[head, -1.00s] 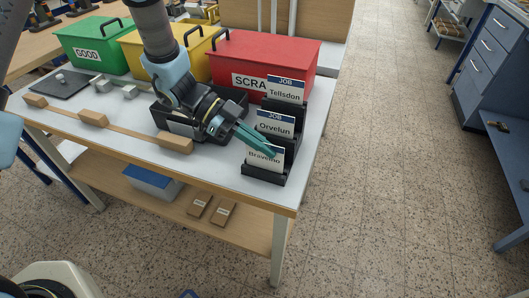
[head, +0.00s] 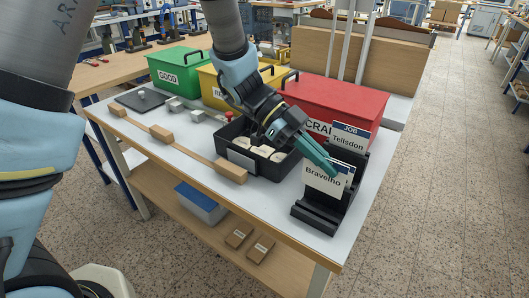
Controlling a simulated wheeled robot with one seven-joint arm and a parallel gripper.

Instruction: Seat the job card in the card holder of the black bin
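The job card marked Bravelho (head: 319,184) is upright above the front tier of the black card rack (head: 322,222). My gripper (head: 331,170) has its teal fingers closed at the card's upper right part, with the card raised clear of the front slot. The black bin (head: 283,171) stands left of the rack with several pale pieces inside. A plain grey plate on its front wall, seemingly the card holder (head: 241,160), shows no card.
The Tellsdon card (head: 348,140) stands at the back of the rack; another card is mostly hidden behind Bravelho. The red bin (head: 335,105) is behind. A wooden strip with blocks (head: 230,171) runs along the table's front left.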

